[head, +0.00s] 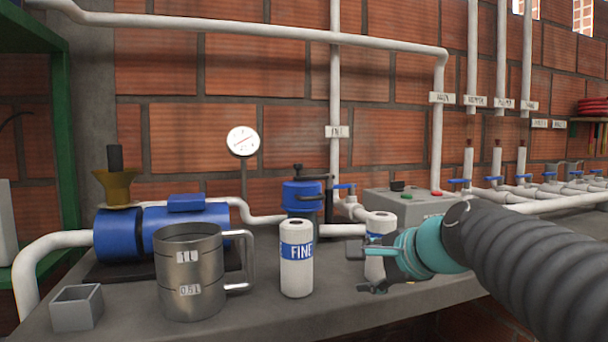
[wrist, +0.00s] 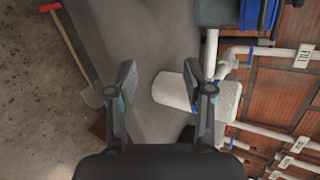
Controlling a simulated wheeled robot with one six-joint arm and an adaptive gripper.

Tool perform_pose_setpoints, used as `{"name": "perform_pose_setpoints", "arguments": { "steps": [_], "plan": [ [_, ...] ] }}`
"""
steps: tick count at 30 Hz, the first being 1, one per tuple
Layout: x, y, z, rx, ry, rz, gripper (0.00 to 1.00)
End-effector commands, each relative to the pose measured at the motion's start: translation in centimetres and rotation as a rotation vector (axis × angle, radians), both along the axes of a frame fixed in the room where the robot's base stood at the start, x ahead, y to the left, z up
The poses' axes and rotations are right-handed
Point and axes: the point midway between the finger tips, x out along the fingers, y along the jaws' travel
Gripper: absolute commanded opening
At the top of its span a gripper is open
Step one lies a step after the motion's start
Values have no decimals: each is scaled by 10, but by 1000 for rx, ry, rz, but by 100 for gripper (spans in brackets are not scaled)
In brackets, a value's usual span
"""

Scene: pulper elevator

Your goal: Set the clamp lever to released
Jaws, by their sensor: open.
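A blue-capped filter housing (head: 303,195) stands at the back of the counter. A black lever-like part (head: 328,200) shows at its right side; it may be the clamp lever, and I cannot tell its setting. My gripper (head: 358,262) is in front and to the right of the housing, low over the counter. In the wrist view my gripper (wrist: 159,70) has its fingers spread, with nothing held between them. A white cartridge (head: 378,240) stands behind my gripper; a white cylinder (wrist: 172,90), probably this one, shows near the right finger.
A second white cartridge marked FINE (head: 296,275) and a steel jug (head: 190,285) stand on the counter left of my gripper. A grey control box (head: 405,205) with buttons stands behind. A blue pump (head: 185,225) is at left. A shovel (wrist: 70,45) lies on the floor.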

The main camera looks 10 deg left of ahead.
Motion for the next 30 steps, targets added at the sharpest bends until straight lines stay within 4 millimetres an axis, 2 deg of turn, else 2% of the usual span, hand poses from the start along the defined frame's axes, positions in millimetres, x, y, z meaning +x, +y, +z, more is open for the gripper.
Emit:
{"name": "perform_pose_setpoints", "arguments": {
  "steps": [1,6,9,12,18,23,30],
  "plan": [
    [25,12,15,133,22,-48,51],
    [97,46,75,637,145,-195,51],
    [131,60,103,900,235,-247,51],
    [156,69,124,1105,316,-278,51],
    [179,78,143,1311,414,-297,51],
    [187,84,146,1328,424,-299,51],
    [217,110,146,1324,424,-298,51]
  ]
}}
